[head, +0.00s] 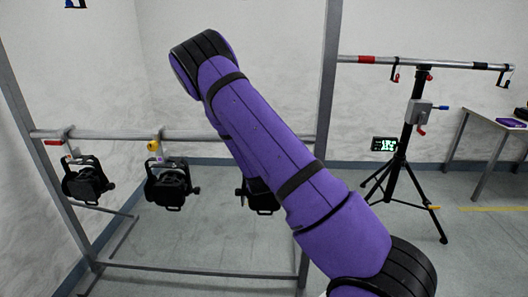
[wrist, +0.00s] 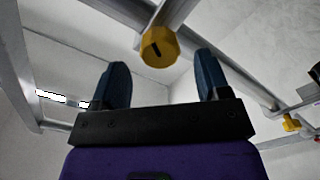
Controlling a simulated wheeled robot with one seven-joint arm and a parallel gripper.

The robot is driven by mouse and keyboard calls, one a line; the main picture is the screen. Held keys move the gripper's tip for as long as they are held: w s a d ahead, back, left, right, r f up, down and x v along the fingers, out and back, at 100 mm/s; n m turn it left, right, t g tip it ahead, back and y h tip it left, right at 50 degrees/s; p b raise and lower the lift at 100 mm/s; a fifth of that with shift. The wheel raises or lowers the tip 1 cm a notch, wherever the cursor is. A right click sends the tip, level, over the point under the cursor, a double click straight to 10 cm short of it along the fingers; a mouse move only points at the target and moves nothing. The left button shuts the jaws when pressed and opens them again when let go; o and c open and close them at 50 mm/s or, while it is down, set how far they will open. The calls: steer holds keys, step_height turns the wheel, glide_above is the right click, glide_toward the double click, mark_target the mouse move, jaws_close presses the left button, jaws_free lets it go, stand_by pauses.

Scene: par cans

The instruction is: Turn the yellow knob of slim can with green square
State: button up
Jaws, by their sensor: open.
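In the wrist view my gripper (wrist: 160,68) is open, with its two dark blue fingers apart and nothing between them. A yellow knob (wrist: 159,48) with a dark slot in its face shows beyond the fingertips, roughly centred between them. It looks apart from both fingers. In the head view a black can (head: 170,187) hangs under a yellow knob (head: 153,146). Another black can (head: 262,202) is partly hidden behind my purple arm, and its clamp is hidden. I cannot make out a green square on any can. My gripper is hidden in the head view.
A can with a red knob (head: 87,184) hangs at the left of the grey rail (head: 105,136). Frame posts stand on both sides. A tripod stand (head: 405,150) and a table (head: 500,125) are at the right. The wrist view shows another yellow knob (wrist: 291,122) at right.

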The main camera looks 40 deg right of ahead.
steer(key=v, duration=0.7)
stand_by(0.3)
steer(key=shift+r, duration=0.1)
steer(key=s+a+r+m+g+y, duration=0.2)
steer(key=s+a+r+y, duration=0.3)
steer(key=r, duration=0.4)
steer(key=s+a+r+m+g+y, duration=0.1)
steer(key=s+a+r+g+y, duration=0.1)
steer(key=a+r+y, duration=0.5)
steer(key=s+a+r+g, duration=0.1)
steer(key=s+a+r, duration=0.1)
steer(key=s, duration=0.6)
steer(key=s+a+r+n+g, duration=0.1)
steer(key=s+a+r+g, duration=0.1)
steer(key=s+r, duration=0.3)
steer(key=s+a+r+n+g, duration=0.1)
steer(key=s+r, duration=0.3)
steer(key=s, duration=0.9)
steer(key=shift+s+a+r+g+h, duration=0.2)
steer(key=shift+a+r+g+h, duration=0.1)
steer(key=shift+a+g, duration=0.15)
